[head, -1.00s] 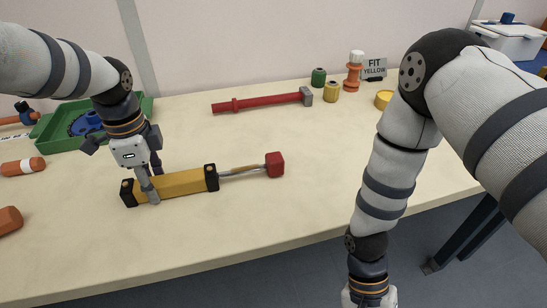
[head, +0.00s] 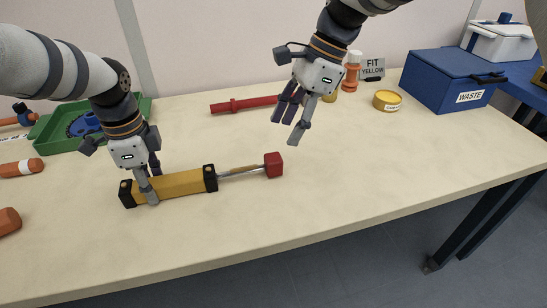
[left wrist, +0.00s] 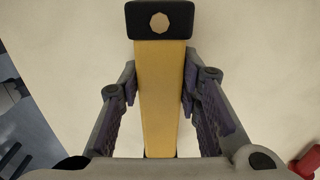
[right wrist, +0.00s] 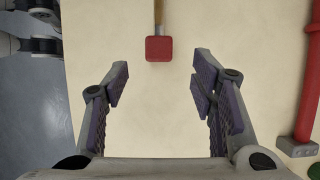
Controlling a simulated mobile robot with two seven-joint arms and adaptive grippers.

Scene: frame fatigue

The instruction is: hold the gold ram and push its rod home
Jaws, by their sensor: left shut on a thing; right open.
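The gold ram (head: 181,184) lies on the table with a black block at each end. Its grey rod (head: 238,172) sticks out to the right and ends in a red head (head: 273,165). My left gripper (head: 152,190) is shut on the gold barrel near its left end; the left wrist view shows the barrel (left wrist: 161,95) between the two fingers. My right gripper (head: 293,130) is open and empty above the table, behind and right of the red head. In the right wrist view the red head (right wrist: 159,48) lies beyond the open fingers, apart from them.
A red bar (head: 240,105) lies behind the ram. A green tray (head: 60,140) and orange cylinders (head: 22,168) are at the left. The front right table is clear.

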